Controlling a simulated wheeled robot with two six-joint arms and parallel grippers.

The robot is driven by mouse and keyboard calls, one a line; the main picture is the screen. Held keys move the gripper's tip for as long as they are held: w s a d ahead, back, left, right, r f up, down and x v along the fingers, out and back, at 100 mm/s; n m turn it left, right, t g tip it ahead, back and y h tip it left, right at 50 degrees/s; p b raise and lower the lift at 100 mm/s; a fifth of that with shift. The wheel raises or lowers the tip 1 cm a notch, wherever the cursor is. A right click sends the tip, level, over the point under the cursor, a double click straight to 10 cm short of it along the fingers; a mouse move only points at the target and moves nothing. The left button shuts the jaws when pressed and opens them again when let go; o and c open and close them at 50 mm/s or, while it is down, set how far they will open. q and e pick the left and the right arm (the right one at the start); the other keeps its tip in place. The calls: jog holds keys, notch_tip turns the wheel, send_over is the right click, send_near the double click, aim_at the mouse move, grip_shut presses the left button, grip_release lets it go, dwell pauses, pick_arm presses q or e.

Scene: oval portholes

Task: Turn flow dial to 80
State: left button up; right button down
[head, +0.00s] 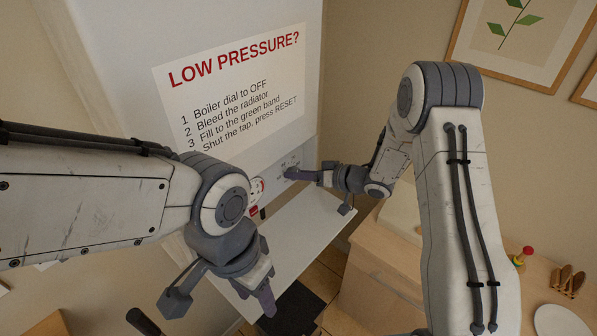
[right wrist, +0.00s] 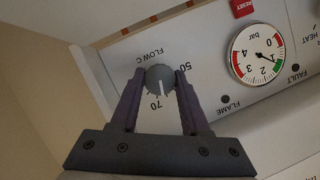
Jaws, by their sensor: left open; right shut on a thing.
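The flow dial (right wrist: 160,80) is a round grey knob with a white pointer line, under the label "FLOW C", which appears upside down in the right wrist view. The pointer points down, close to the 70 mark and slightly on its 50 side. No 80 mark can be made out. My right gripper (right wrist: 159,82) is shut on the dial, one finger at each side. In the head view my right gripper (head: 292,174) reaches the boiler panel and covers the dial. My left gripper (head: 266,300) is open and empty, low in front, away from the panel.
A pressure gauge (right wrist: 257,55), a red RESET button (right wrist: 243,8) and lamps marked FLAME (right wrist: 224,99) and FAULT (right wrist: 295,67) share the panel. A white shelf (head: 308,222) lies below it. A wooden counter (head: 383,258) stands right, partly behind my right arm.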

jog(key=shift+w+d+f+m+y+b, duration=0.1)
jog(key=shift+m+y+b, duration=0.3)
jog(key=shift+m+y, duration=1.15)
jog(key=shift+w+f+m+y+b, duration=0.1)
jog(key=shift+m+y+b, duration=0.35)
jog(key=shift+m, duration=2.2)
jog(key=shift+w+d+m+y+b, duration=0.1)
jog(key=shift+m+y+b, duration=0.25)
jog(key=shift+m+y, duration=1.2)
jog(key=shift+m+h, duration=0.55)
jog(key=shift+m, duration=0.1)
jog(key=shift+c, duration=1.9)
grip_release()
jog(key=shift+s, duration=0.1)
